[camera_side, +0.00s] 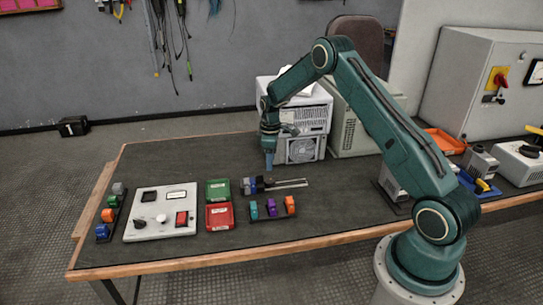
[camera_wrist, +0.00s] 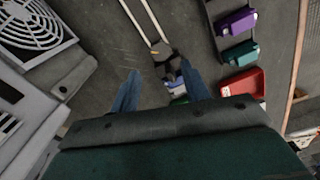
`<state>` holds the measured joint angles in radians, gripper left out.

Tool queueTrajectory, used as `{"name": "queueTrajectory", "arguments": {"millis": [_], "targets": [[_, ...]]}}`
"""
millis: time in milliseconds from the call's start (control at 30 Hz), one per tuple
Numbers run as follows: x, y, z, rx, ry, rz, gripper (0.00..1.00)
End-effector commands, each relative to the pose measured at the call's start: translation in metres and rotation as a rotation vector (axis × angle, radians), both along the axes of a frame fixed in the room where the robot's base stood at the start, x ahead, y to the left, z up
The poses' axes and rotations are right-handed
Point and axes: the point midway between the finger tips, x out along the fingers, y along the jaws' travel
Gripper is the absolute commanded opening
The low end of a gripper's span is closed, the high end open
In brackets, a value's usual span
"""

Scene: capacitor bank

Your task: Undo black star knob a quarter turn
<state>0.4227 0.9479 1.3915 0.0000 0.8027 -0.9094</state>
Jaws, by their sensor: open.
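My gripper (camera_side: 269,160) points down above the table behind a small device with two rails (camera_side: 290,184). In the wrist view my gripper (camera_wrist: 159,72) is open, its two blue fingers apart with nothing gripped. The device's grey block (camera_wrist: 161,50) and a dark part (camera_wrist: 171,70) show beyond and between the fingertips; blue and white parts lie behind it. A black knob (camera_side: 140,224) stands on the white panel (camera_side: 150,236) at the left. Whether this knob or the device's dark part is star-shaped is too small to tell.
A green tray (camera_side: 217,184) and a red tray (camera_side: 219,224) lie left of the device. A rack of coloured modules (camera_side: 271,208) stands in front of it, another (camera_side: 109,216) at the far left. A white cabinet with a fan (camera_side: 301,150) stands close behind my gripper.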

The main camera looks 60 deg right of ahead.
Motion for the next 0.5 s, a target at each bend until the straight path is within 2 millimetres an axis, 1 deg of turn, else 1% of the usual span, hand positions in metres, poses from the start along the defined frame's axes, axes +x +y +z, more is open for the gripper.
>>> {"name": "queueTrajectory", "arguments": {"millis": [500], "targets": [[0.0,0.0,-0.035,0.0,0.0,0.001,0.46]]}}
